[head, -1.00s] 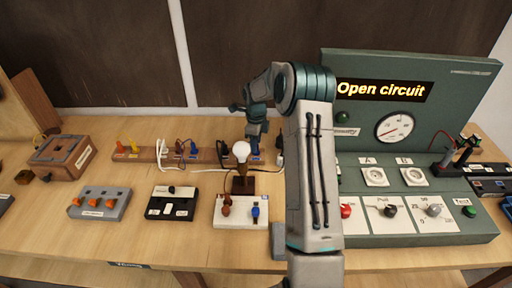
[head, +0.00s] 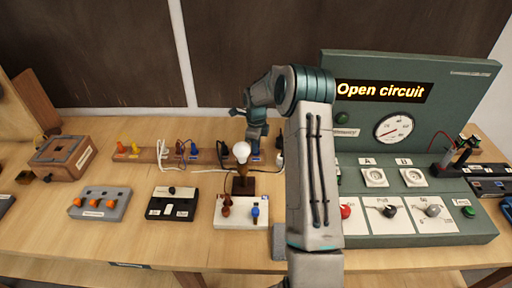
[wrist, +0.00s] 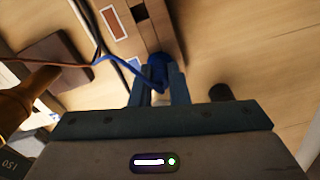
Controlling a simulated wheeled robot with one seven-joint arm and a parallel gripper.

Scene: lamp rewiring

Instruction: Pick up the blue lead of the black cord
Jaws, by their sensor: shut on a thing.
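My gripper (wrist: 158,92) is shut on the blue lead (wrist: 157,70) of the black cord. The blue end shows between its two fingertips, at the end of the wooden rail (wrist: 150,28). The black cord (wrist: 84,22) comes in from the top left and splits into the blue lead, which curves to my fingers, and a brown lead (wrist: 40,63) running left. In the head view my gripper (head: 254,155) points down behind the lamp bulb (head: 241,150), at the right part of the rail. Whether the lead is clear of the rail cannot be told.
A green test panel (head: 450,130) reading "Open circuit" rises to the right. A black switch block (head: 172,204), a grey connector block (head: 99,204) and a wooden box (head: 62,157) stand left.

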